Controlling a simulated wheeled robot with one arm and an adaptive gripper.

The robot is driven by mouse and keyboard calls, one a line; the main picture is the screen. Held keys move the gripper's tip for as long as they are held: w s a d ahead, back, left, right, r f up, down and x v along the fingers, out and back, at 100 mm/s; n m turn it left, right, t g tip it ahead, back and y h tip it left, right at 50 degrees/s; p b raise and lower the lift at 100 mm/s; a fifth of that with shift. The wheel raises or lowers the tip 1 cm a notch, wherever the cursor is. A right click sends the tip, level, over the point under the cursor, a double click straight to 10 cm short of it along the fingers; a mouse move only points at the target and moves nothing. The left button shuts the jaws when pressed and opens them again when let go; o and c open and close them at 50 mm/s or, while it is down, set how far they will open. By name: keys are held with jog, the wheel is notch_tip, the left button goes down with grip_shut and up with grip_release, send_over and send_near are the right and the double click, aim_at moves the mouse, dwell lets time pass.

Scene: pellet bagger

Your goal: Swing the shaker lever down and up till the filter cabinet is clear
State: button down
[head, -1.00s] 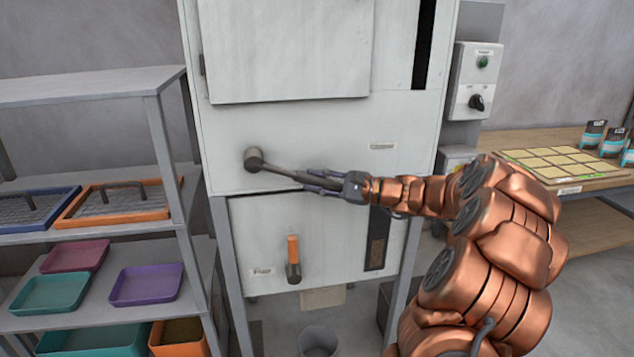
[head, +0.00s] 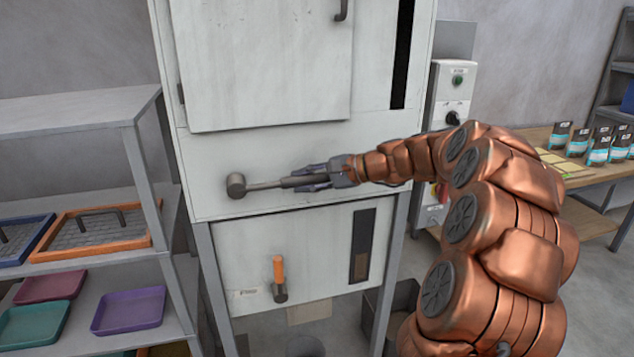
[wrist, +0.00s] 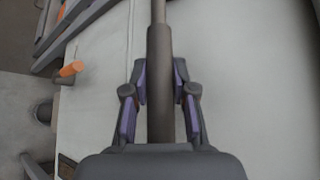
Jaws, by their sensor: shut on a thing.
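The shaker lever (head: 262,186) is a grey rod with a thicker dark grip, set on a round pivot (head: 236,186) on the front of the pale grey filter cabinet (head: 200,155). It points right and tilts slightly up. My gripper (head: 312,180) is shut on the lever's grip end. In the wrist view the lever (wrist: 159,60) runs straight between my gripper's (wrist: 160,88) two purple-padded fingers. A dark vertical window strip (head: 364,235) is on the lower panel. I cannot tell from it whether the cabinet is clear.
An orange-handled lever (head: 279,272) sits below on the lower panel. A shelf (head: 85,110) with trays stands at left. A control box (head: 452,95) with a green button and dark knob is right of the cabinet. A wooden table (head: 590,180) with pouches is further right.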

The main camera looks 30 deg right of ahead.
jog(key=shift+w+a+r+n+g+h+p, duration=0.2)
jog(key=shift+r+h+p, duration=0.35)
jog(key=shift+r, duration=0.4)
jog(key=shift+s+a+r+n+g+h+p, duration=0.1)
jog(key=shift+r+n+g+h+p, duration=0.15)
jog(key=shift+r+h+p, duration=0.5)
jog(key=shift+r, duration=0.15)
jog(key=c, duration=0.9)
grip_release()
jog(key=shift+y, duration=0.3)
jog(key=v, duration=1.2)
